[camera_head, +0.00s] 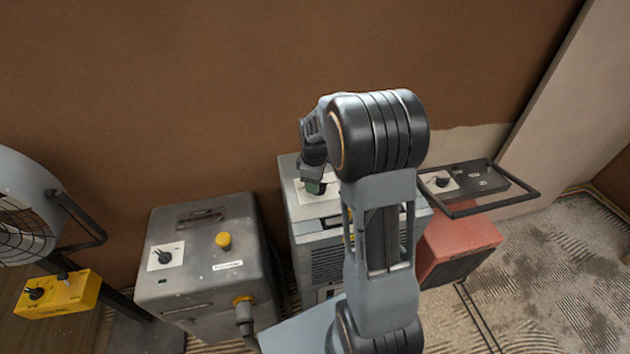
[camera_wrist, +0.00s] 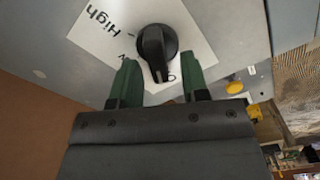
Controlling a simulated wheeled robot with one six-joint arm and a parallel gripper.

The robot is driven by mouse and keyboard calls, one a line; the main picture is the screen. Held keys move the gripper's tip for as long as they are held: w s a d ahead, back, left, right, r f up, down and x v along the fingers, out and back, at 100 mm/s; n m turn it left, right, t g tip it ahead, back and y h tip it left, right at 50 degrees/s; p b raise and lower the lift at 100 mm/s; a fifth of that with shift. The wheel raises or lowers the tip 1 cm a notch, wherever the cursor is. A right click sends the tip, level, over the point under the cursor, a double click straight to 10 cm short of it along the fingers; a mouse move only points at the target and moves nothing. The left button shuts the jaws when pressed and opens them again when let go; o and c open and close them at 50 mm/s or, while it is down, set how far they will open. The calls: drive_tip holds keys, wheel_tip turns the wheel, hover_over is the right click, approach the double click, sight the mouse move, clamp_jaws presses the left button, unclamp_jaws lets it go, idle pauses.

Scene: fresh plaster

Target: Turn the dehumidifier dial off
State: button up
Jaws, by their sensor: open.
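A black dial (camera_wrist: 157,45) sits on a white label plate (camera_wrist: 105,30) on a grey panel in the wrist view. The plate reads "High", and its other words are partly covered. The dial's narrow end points down in the picture, between my fingers. My gripper (camera_wrist: 160,84) is open, its green fingertips apart on either side of that narrow end; I cannot tell whether they touch it. In the head view my gripper (camera_head: 314,187) is over the top of the grey vented unit (camera_head: 325,262), which appears to be the dehumidifier. Its dial is hidden there by my gripper.
Left of it stands a grey metal box with a dial (camera_head: 165,256) and a yellow button (camera_head: 223,240). Further left is a fan with a yellow control box (camera_head: 58,294). At right is a red unit (camera_head: 460,245) with a black handle frame (camera_head: 510,193). The brown wall is close behind.

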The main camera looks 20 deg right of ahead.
wheel_tip(320, 180, up, 14)
idle(0.7)
drive_tip(key=shift+f, duration=0.1)
idle(0.3)
drive_tip(key=s+a+m+t, duration=0.1)
drive_tip(key=s+a+m, duration=0.1)
drive_tip(key=s, duration=0.3)
drive_tip(key=s+a+f+m+t, duration=0.1)
drive_tip(key=s+a+m, duration=0.2)
drive_tip(key=s, duration=0.3)
drive_tip(key=s+a+m+t, duration=0.2)
drive_tip(key=s+a+m, duration=0.1)
drive_tip(key=s+m, duration=0.1)
drive_tip(key=shift+s+f+m, duration=0.2)
drive_tip(key=shift+s+m, duration=0.2)
drive_tip(key=shift+s, duration=0.45)
